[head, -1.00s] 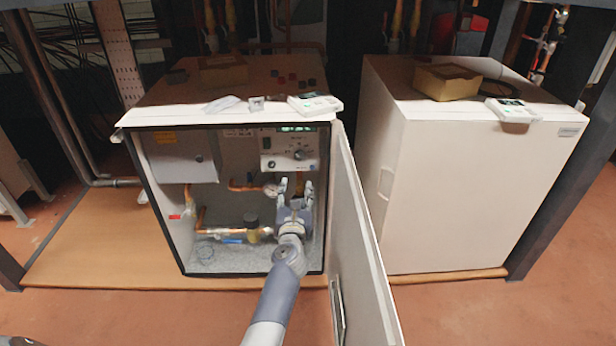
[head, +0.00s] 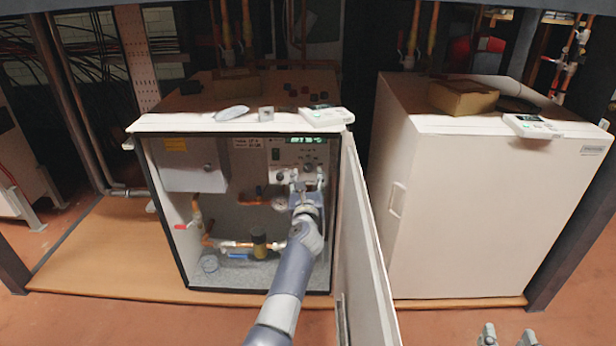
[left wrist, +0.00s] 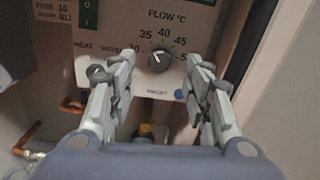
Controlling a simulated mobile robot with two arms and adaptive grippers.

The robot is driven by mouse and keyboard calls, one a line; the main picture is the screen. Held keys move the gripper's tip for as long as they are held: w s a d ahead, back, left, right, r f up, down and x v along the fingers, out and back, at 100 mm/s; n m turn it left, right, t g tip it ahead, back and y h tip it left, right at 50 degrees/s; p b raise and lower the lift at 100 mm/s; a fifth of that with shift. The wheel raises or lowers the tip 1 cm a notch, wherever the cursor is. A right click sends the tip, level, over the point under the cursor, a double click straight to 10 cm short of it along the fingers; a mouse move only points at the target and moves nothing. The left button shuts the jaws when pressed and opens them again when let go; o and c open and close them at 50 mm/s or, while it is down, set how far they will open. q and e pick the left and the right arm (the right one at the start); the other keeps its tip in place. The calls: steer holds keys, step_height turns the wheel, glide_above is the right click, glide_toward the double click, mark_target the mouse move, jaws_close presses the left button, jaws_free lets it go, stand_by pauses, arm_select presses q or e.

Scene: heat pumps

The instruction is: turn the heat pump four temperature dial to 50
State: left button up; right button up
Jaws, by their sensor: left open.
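The temperature dial (left wrist: 159,57) is a round dark knob under the "FLOW °C" scale on a pale control panel (left wrist: 205,18). Its white mark points up and left, roughly toward 35. The right end of the scale, past 45, is partly covered by a finger. My left gripper (left wrist: 158,75) is open, one finger on each side of the dial, apart from it in the picture. In the head view my left gripper (head: 307,180) is inside the open cabinet (head: 170,225), just below the panel. My right gripper (head: 507,338) shows at the bottom right edge, fingers apart and empty.
The cabinet door (head: 362,240) stands open right of my left arm. A metal box (head: 187,165), copper pipes and a gauge (head: 279,204) are inside. A second, closed white cabinet (head: 480,220) stands right. Small devices (head: 326,116) lie on top.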

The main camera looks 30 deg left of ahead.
mark_target(308, 169)
arm_select(q)
steer(key=b+x, duration=0.1)
steer(key=x, duration=0.2)
steer(key=shift+w+a+b, duration=0.1)
steer(key=shift+w+b, duration=0.1)
steer(key=shift+b, duration=0.15)
steer(key=shift+w+a, duration=0.1)
steer(key=shift+w, duration=0.1)
arm_select(e)
step_height(308, 169, up, 10)
steer(key=s+a+t+y, duration=0.1)
steer(key=t+y, duration=0.1)
steer(key=t, duration=0.3)
arm_select(q)
steer(key=shift+c, duration=0.2)
arm_select(e)
steer(key=shift+s, duration=0.1)
arm_select(q)
jaws_close()
